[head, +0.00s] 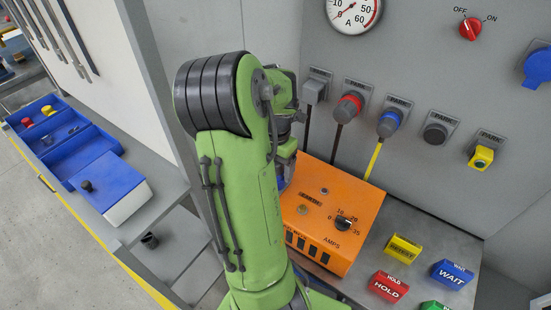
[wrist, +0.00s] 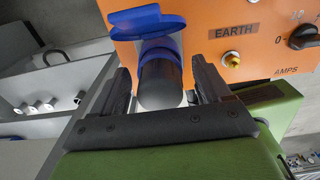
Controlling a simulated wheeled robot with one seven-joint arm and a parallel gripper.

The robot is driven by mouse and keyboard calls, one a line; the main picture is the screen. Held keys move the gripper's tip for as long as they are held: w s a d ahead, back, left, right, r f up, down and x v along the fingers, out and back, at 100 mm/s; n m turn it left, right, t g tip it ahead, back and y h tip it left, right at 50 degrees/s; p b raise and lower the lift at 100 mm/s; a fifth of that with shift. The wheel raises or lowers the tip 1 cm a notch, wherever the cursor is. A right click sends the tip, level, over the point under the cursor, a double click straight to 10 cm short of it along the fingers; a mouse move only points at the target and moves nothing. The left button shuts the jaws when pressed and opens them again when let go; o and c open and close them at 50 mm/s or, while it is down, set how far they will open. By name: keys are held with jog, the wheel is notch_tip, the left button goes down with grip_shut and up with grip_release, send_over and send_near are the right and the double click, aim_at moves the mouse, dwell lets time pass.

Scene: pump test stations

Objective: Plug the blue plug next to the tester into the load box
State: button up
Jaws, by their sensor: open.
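The orange load box (head: 335,205) stands on the grey bench; its front also fills the top of the wrist view (wrist: 270,70). On it is a blue socket with a raised blue lid (wrist: 140,18). A dark plug with a blue collar (wrist: 160,85) meets this socket, end towards me; I cannot tell how deep it sits. My gripper (wrist: 160,72) is open, with one dark finger on each side of the plug and small gaps visible. In the head view my green arm hides the gripper and plug, leaving only a bit of blue beside the load box.
Grey, red, blue (head: 389,122), dark and yellow (head: 481,157) connectors line the wall panel; cables hang from some. Red HOLD (head: 388,287), blue WAIT (head: 452,272) and yellow (head: 403,249) blocks stand right of the load box. A blue-topped box (head: 107,183) and blue trays (head: 60,140) sit left.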

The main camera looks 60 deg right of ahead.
notch_tip(320, 180, up, 16)
jog(key=p, duration=0.3)
jog(key=shift+f, duration=0.25)
